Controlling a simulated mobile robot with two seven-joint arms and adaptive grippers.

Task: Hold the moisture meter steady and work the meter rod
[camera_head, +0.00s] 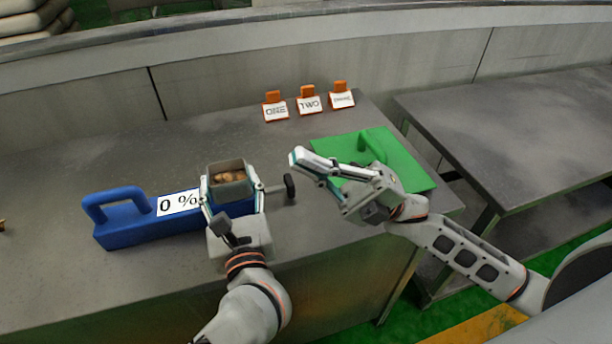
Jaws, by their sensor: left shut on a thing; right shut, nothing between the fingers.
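The blue moisture meter (140,232) lies on the grey table, with a handle at its left end and a white label reading "0 %" (178,203). A small open box (229,190) with brown contents sits at its right part. The meter rod (274,189) sticks out to the right and ends in a dark round knob (290,186). My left gripper (233,196) is shut on the meter, its fingers on both sides of the box. My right gripper (296,157) is shut and empty, above the table to the right of the knob and apart from it.
A green board (412,182) with a raised handle lies under and behind my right gripper. Three orange-backed cards (308,104) stand at the back, two reading "ONE" and "TWO". A wall runs behind. A second grey table (510,120) stands at right.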

